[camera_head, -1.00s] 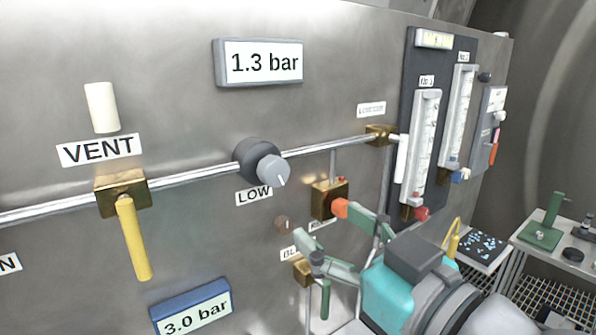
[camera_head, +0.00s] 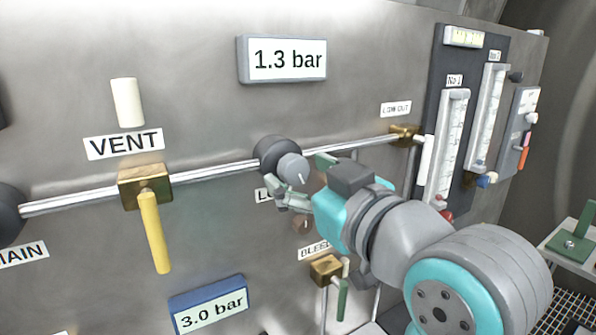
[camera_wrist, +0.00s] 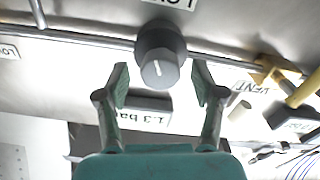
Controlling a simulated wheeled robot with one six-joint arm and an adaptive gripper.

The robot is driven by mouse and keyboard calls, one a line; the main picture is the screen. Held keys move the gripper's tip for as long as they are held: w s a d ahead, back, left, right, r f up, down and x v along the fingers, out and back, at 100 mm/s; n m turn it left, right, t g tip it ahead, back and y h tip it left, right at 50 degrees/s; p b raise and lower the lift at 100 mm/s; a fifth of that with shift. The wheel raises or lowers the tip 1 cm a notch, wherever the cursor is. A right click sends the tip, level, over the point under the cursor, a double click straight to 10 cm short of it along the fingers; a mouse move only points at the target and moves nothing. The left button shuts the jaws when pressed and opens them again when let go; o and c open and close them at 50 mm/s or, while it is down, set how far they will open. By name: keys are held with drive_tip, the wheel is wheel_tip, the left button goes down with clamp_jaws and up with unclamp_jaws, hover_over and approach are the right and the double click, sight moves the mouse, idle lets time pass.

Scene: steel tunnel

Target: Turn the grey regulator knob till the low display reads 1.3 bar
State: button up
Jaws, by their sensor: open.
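The grey regulator knob (camera_head: 293,168) sticks out of its dark round body (camera_head: 272,153) on the pipe above the LOW label. The low display (camera_head: 288,59) above it reads 1.3 bar. My gripper (camera_head: 300,178) is open at the knob, and its body covers part of the LOW label. In the wrist view the knob (camera_wrist: 160,72) with its white pointer line lies between the two spread fingertips of my gripper (camera_wrist: 160,85), with a gap on each side.
A yellow VENT lever (camera_head: 155,232) hangs left of the knob. A blue-framed display (camera_head: 210,308) below reads 3.0 bar. A brass bleed valve (camera_head: 327,268) with a green handle sits just below my gripper. Flow tubes (camera_head: 447,145) stand at the right.

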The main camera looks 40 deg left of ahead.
drive_tip(key=shift+w+a, duration=0.2)
drive_tip(key=shift+a, duration=0.45)
drive_tip(key=c, duration=1.1)
drive_tip(key=shift+c, duration=0.2)
drive_tip(key=shift+n, duration=0.3)
drive_tip(key=o, duration=1.1)
drive_tip(key=shift+o, duration=0.2)
